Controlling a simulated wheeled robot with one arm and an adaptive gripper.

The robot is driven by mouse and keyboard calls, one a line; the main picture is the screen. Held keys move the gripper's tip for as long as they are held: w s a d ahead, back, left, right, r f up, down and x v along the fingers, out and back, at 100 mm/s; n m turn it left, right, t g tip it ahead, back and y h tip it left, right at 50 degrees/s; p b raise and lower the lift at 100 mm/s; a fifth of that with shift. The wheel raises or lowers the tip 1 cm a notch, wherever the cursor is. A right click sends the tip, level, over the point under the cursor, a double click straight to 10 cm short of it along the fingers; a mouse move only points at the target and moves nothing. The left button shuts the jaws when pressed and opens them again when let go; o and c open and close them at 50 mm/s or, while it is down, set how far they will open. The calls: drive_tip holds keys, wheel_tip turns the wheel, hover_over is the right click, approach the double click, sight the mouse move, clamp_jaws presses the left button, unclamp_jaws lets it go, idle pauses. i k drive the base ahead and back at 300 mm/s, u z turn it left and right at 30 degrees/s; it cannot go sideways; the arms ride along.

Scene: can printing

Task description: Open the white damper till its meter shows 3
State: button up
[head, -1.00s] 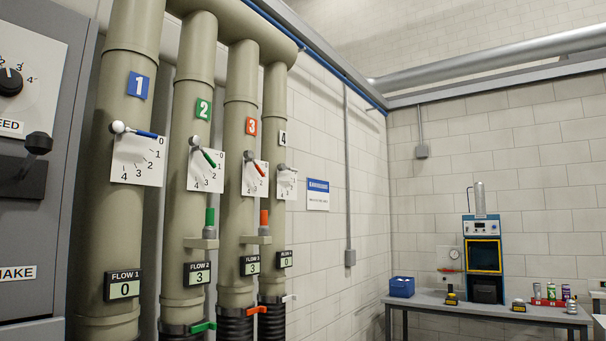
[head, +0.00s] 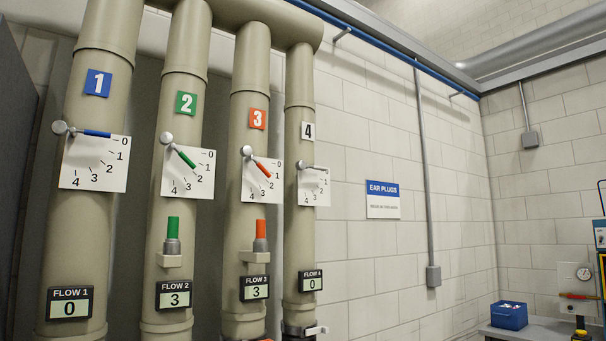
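The white damper is on pipe 4, marked by a white number 4 plate (head: 308,131). Its dial plate (head: 315,190) runs from 0 to 4. The damper's pale lever (head: 318,168) points right, near 0. The flow 4 meter (head: 312,283) below reads 0. My gripper is not in the head view.
To the left stand pipe 1 with a blue lever (head: 96,134) and meter at 0, pipe 2 with a green lever (head: 186,158) and meter at 3, and pipe 3 with an orange lever (head: 262,169) and meter at 3. A bench with a blue box (head: 509,315) is lower right.

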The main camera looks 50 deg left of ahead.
sight(300, 165)
drive_tip(key=u, duration=0.7)
drive_tip(key=i, duration=1)
drive_tip(key=u, duration=1.1)
